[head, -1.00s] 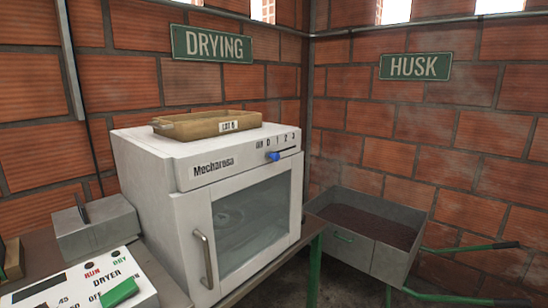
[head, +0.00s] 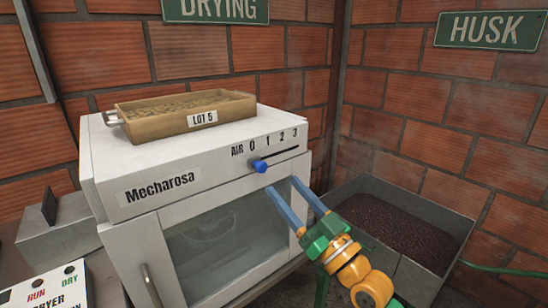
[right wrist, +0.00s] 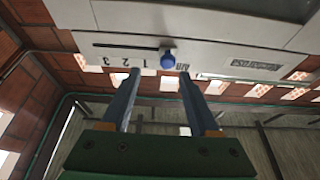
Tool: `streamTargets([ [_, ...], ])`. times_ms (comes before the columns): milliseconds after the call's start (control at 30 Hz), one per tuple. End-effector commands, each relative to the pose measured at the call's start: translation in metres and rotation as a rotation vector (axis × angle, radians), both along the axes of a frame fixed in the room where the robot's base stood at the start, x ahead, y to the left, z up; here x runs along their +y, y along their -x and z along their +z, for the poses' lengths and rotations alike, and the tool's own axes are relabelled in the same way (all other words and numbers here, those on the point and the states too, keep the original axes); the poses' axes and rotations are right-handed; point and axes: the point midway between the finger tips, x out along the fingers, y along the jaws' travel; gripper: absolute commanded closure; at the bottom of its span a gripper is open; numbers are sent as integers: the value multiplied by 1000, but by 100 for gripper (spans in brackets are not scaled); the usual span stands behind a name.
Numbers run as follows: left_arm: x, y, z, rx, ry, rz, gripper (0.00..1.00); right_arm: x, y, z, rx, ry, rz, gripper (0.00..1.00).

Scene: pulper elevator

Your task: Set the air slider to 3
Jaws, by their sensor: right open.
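The air slider's blue knob (head: 259,166) sits at the left end of its dark slot (head: 284,154) on the white dryer's front panel, below the 0 mark. The printed scale runs AIR, 0, 1, 2, 3 to the right. My right gripper (head: 285,185) is open and empty, its blue fingers pointing at the panel just below and right of the knob. In the right wrist view the knob (right wrist: 168,60) shows just beyond the space between the open fingertips (right wrist: 160,74); contact is not visible. My left gripper is out of view.
A wooden tray labelled LOT 5 (head: 160,128) stands on the dryer (head: 140,222). A grey bin of dark husk (head: 425,282) is at the right. A control box with RUN and DRY labels (head: 70,293) is at lower left.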

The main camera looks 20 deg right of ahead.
Motion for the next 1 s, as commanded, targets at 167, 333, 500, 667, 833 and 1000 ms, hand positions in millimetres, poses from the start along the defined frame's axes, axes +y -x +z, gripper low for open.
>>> streamTargets([
  [167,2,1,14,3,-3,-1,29,11,-31,18,-2,-3,0,39],
  [333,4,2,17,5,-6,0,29,19,-53,24,1,-1,-1,39],
  [500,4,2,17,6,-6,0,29,21,-57,24,3,1,0,39],
  [667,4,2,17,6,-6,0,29,21,-57,23,3,1,-1,52],
  [833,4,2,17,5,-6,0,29,21,-57,23,4,0,-1,98],
  [1000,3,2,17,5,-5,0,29,21,-57,23,4,0,-1,100],
])
